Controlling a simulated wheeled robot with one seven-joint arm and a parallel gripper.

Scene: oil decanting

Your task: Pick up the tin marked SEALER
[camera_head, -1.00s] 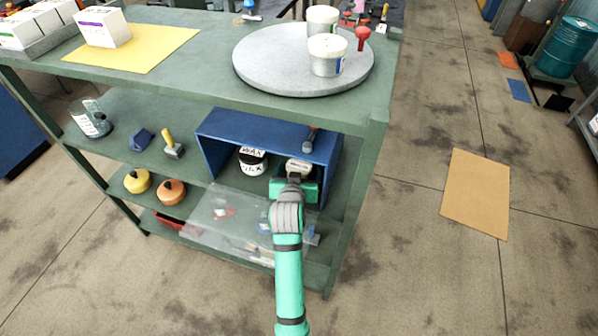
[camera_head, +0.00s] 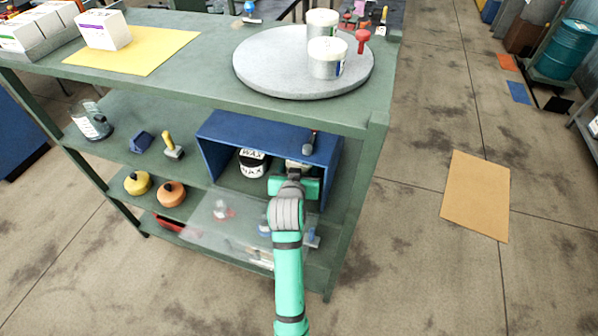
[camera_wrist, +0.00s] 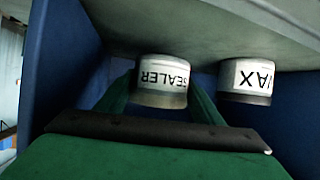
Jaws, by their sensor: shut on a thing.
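The SEALER tin (camera_wrist: 162,80) is white with a dark-lettered label and a greyish end. It sits between the two green fingers of my gripper (camera_wrist: 160,95) in the wrist view, its label upside down in the picture. In the head view my gripper (camera_head: 295,174) reaches into the blue open-fronted box (camera_head: 215,150), and only a pale part of the tin (camera_head: 297,164) shows beyond it. My gripper is shut on this tin. I cannot tell whether the tin is clear of the box floor.
The WAX tin (camera_wrist: 247,80) stands beside the SEALER tin in the same box, left of it in the head view (camera_head: 252,163). The box walls are close around my gripper. A dark-handled tool (camera_head: 309,142) shows at the box's top edge. A clear sheet (camera_head: 225,222) lies below.

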